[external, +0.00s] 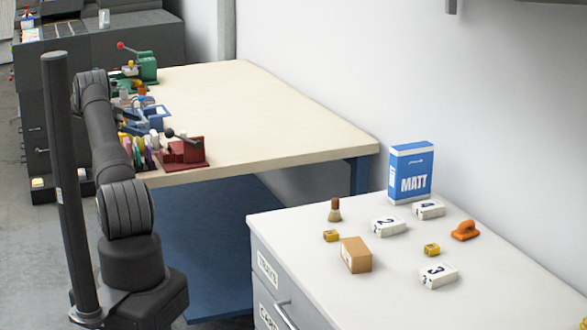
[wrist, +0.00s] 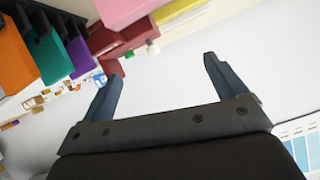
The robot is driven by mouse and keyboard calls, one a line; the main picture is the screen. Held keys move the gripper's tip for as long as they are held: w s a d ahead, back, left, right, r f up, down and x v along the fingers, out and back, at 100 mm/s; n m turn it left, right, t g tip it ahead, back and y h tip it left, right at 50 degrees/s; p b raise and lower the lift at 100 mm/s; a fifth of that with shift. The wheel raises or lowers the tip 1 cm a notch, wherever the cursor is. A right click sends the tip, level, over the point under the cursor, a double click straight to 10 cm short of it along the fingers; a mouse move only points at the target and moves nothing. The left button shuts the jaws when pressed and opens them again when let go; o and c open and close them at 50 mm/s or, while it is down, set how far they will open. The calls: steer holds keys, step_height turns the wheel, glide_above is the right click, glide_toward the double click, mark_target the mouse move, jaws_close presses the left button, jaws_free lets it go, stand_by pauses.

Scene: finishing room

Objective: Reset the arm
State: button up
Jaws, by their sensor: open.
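My gripper (wrist: 163,70) shows in the wrist view with its two dark fingers wide apart and nothing between them. In the external view my arm (external: 100,140) rises from its base at the lower left and bends at the top beside the cream-topped workbench (external: 270,115). I cannot make out the gripper itself there.
Red (external: 185,152) and green (external: 147,67) lever tools stand on the bench near my arm. A dark post (external: 65,190) stands left. A white cabinet (external: 300,235) holds a blue MATT box (external: 410,172), a tan block (external: 356,254), numbered boxes and an orange tool (external: 465,231).

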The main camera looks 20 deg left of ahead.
steer(key=w+d+r+m, duration=0.1)
steer(key=d+r, duration=0.3)
steer(key=d, duration=0.5)
steer(key=d+r+g+h, duration=0.1)
steer(key=d+r, duration=0.3)
steer(key=d, duration=0.5)
steer(key=w+d+r+m, duration=0.1)
steer(key=d+r, duration=0.3)
steer(key=d, duration=0.5)
steer(key=d+f+n+t+y, duration=0.3)
steer(key=d+f+n+y, duration=0.1)
steer(key=d, duration=0.6)
steer(key=shift+d+f+n+y, duration=0.4)
steer(key=shift+f+n, duration=0.5)
steer(key=shift+f, duration=0.15)
steer(key=shift+s, duration=0.1)
steer(key=shift+o, duration=1.1)
